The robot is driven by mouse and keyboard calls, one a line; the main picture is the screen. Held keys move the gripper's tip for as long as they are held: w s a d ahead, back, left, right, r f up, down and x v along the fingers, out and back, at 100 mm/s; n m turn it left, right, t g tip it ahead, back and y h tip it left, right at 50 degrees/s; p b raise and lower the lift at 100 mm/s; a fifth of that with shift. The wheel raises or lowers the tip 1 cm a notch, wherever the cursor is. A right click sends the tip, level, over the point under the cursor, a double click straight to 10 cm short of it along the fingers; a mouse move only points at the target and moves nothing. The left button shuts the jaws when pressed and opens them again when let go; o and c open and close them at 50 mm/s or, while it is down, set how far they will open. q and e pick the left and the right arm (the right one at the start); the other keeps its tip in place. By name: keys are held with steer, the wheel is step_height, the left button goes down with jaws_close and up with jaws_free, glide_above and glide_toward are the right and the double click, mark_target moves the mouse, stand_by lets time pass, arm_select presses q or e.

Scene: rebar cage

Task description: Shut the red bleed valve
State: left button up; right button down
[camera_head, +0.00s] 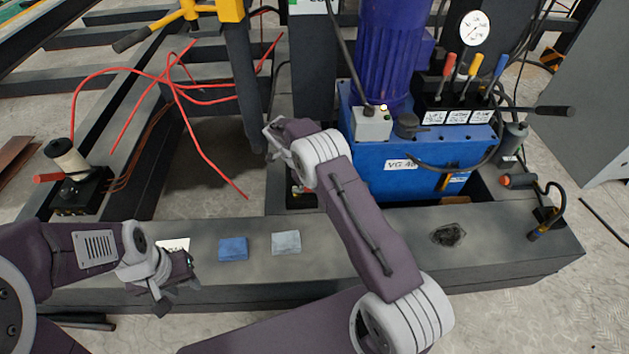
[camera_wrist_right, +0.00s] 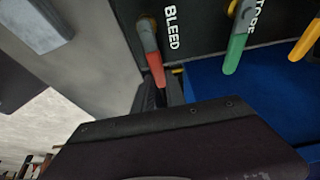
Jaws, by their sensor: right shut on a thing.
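My left gripper (camera_head: 174,290) hangs open and empty by the bench's front edge.
A green lever (camera_wrist_right: 237,42) and an orange lever (camera_wrist_right: 306,40) are right of the red handle. A blue pump unit (camera_head: 375,150) stands behind the bench (camera_head: 330,262). A blue cloth (camera_head: 233,249) and a grey cloth (camera_head: 286,243) lie on it. Red hoses (camera_head: 190,100) cross at left.

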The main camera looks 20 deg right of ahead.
mark_target(305, 189)
steer(key=shift+s+a, duration=0.1)
stand_by(0.5)
steer(key=c, duration=1.4)
jaws_free()
steer(key=shift+o, duration=0.2)
steer(key=p+v, duration=0.4)
steer(key=v, duration=0.5)
steer(key=shift+p, duration=0.35)
